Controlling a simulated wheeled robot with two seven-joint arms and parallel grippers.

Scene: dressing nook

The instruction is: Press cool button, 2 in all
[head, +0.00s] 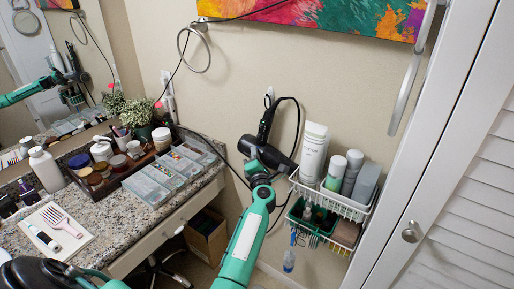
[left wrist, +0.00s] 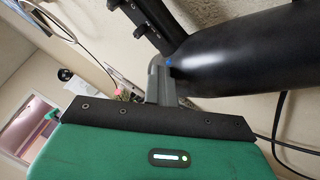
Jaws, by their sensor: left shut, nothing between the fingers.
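A black hair dryer (head: 272,156) hangs on the wall, its barrel low and its handle pointing up; it also fills the upper right of the left wrist view (left wrist: 245,50). The small blue cool button (left wrist: 169,62) sits on the dryer near where handle and barrel meet. My left gripper (head: 257,166) is shut and empty, reaching up from below to the dryer. In the left wrist view its grey fingertips (left wrist: 158,72) are right at the blue button. I cannot tell whether they touch or press it. The button is too small to make out in the head view. My right gripper is out of view.
A white wire basket (head: 335,200) with bottles hangs close to the right of the dryer. The dryer's cord loops beside it. A granite counter (head: 150,205) with trays and jars is on the left. A white louvred door (head: 450,200) stands on the right.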

